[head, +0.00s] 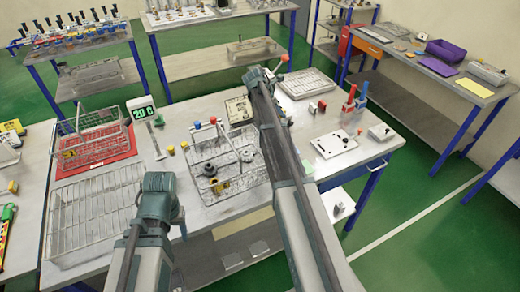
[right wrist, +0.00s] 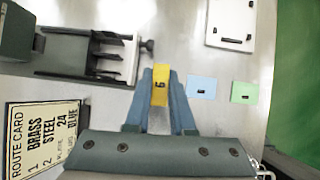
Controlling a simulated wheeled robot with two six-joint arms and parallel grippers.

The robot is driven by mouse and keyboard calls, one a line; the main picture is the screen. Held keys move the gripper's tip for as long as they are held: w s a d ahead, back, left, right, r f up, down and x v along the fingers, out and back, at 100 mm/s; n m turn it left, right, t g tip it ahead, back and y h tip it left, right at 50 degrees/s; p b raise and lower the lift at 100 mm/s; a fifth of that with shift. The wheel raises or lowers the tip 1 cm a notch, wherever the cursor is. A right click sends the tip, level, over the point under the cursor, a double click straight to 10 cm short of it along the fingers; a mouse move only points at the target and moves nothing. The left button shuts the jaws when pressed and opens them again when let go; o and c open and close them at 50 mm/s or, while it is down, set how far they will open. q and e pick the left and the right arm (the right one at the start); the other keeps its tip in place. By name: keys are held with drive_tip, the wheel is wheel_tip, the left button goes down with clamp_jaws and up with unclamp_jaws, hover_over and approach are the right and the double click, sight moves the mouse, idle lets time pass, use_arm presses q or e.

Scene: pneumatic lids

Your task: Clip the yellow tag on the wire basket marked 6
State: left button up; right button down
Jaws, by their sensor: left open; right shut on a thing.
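My right gripper (right wrist: 161,88) is shut on the yellow tag (right wrist: 160,86), which bears a dark digit that looks like a 6 turned on its side. In the head view this gripper (head: 272,72) is at the far side of the middle table, and the tag cannot be made out there. Wire baskets stand on the left of the table: one on a red mat (head: 72,166), one nearer the front (head: 58,222). A wire frame (head: 245,182) holding dark round parts stands mid-table. No basket number is readable. My left gripper (head: 160,205) is open near the front edge; its fingertips are mostly hidden.
A route card (right wrist: 42,135) and a grey vice-like device (right wrist: 95,60) are left of the tag. A blue tag (right wrist: 202,88) and a green tag (right wrist: 244,92) lie to its right. A "20 C" display (head: 142,110) stands beside the red mat.

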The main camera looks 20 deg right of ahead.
drive_tip(key=s+a+r+p, duration=0.1)
drive_tip(key=s+a, duration=0.5)
drive_tip(key=s, duration=0.1)
drive_tip(key=s+a+r+p, duration=0.1)
drive_tip(key=s+a, duration=0.5)
drive_tip(key=s, duration=0.1)
drive_tip(key=s+a+r+p, duration=0.1)
drive_tip(key=s+a+r, duration=0.1)
drive_tip(key=s+a, duration=0.4)
drive_tip(key=shift+s, duration=0.65)
use_arm(q)
wheel_tip(320, 180, up, 4)
drive_tip(key=shift+f, duration=0.1)
drive_tip(key=shift+f, duration=0.15)
use_arm(e)
drive_tip(key=shift+f, duration=0.15)
